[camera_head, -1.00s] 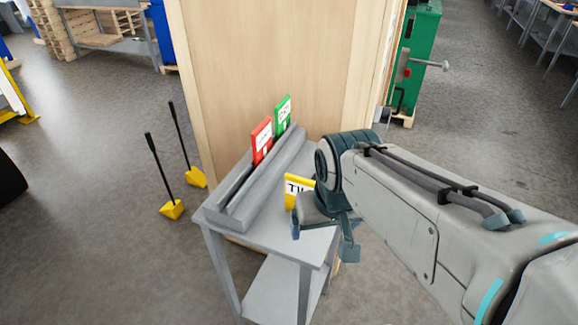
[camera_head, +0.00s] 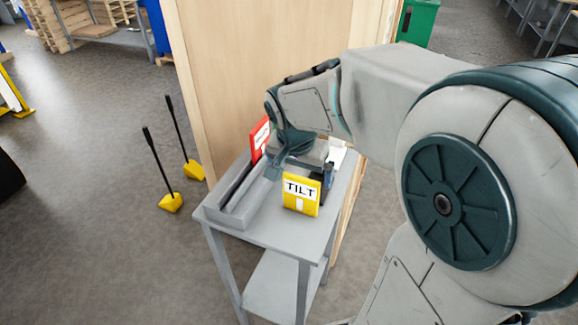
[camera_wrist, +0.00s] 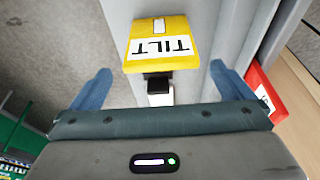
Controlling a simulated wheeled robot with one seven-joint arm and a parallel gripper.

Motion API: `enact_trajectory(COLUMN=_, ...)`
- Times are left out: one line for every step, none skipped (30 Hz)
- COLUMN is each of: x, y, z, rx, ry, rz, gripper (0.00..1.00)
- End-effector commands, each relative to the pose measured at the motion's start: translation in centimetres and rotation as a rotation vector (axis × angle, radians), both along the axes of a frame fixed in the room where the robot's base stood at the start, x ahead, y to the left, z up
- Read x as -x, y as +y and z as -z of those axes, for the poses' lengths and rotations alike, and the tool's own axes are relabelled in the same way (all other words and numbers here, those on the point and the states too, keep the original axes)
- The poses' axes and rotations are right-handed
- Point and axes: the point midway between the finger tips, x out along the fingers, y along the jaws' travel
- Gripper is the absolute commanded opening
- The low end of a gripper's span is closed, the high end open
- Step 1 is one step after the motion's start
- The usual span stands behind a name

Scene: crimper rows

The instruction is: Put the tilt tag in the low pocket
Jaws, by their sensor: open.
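The yellow tilt tag (camera_head: 301,194), with a white TILT label, stands on the grey table. It also shows upside down in the wrist view (camera_wrist: 160,42), with a small black and white piece (camera_wrist: 160,88) below it. My gripper (camera_head: 301,173) is open, just behind the tag in the head view. In the wrist view its fingers (camera_wrist: 160,84) are spread to either side, and the tag lies beyond them, not gripped. The long grey rack (camera_head: 232,198) stands to the left of the tag. I cannot tell which of its pockets is the low one.
A red tag (camera_head: 259,138) stands in the rack, partly hidden by my gripper; its edge also shows in the wrist view (camera_wrist: 267,92). A wooden panel (camera_head: 265,60) rises behind the table (camera_head: 270,232). The table's front right top is bare.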

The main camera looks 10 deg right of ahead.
Motion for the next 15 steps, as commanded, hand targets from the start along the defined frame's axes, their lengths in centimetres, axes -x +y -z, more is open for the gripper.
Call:
enact_trajectory(x=-0.1, y=-0.1, z=0.6, rx=0.000, ry=0.004, rz=0.001, gripper=1.00)
enact_trajectory(x=-0.1, y=-0.1, z=0.8, rx=-0.001, ry=0.002, rz=0.001, gripper=1.00)
enact_trajectory(x=-0.2, y=-0.2, z=1.0, rx=-0.001, ry=0.001, rz=0.001, gripper=1.00)
enact_trajectory(x=-0.2, y=-0.2, z=1.2, rx=-0.001, ry=0.001, rz=0.001, gripper=1.00)
enact_trajectory(x=-0.2, y=-0.2, z=1.3, rx=-0.001, ry=0.001, rz=0.001, gripper=1.00)
enact_trajectory(x=-0.3, y=-0.2, z=1.5, rx=0.000, ry=0.002, rz=0.000, gripper=1.00)
enact_trajectory(x=-0.3, y=-0.2, z=1.7, rx=0.000, ry=0.002, rz=0.000, gripper=1.00)
enact_trajectory(x=-0.4, y=-0.3, z=2.0, rx=0.000, ry=0.002, rz=-0.001, gripper=1.00)
enact_trajectory(x=-0.4, y=-0.3, z=2.5, rx=0.000, ry=0.005, rz=-0.001, gripper=1.00)
enact_trajectory(x=-0.4, y=-0.3, z=3.0, rx=0.000, ry=0.006, rz=-0.001, gripper=1.00)
enact_trajectory(x=-0.6, y=-0.3, z=3.4, rx=-0.001, ry=0.005, rz=0.000, gripper=1.00)
enact_trajectory(x=-0.6, y=-0.4, z=3.9, rx=0.000, ry=0.006, rz=-0.001, gripper=1.00)
enact_trajectory(x=-0.7, y=-0.4, z=4.3, rx=-0.001, ry=0.006, rz=-0.002, gripper=1.00)
enact_trajectory(x=-0.8, y=-0.5, z=4.8, rx=-0.001, ry=0.005, rz=-0.001, gripper=1.00)
enact_trajectory(x=-0.9, y=-0.6, z=5.2, rx=-0.001, ry=0.003, rz=-0.001, gripper=1.00)
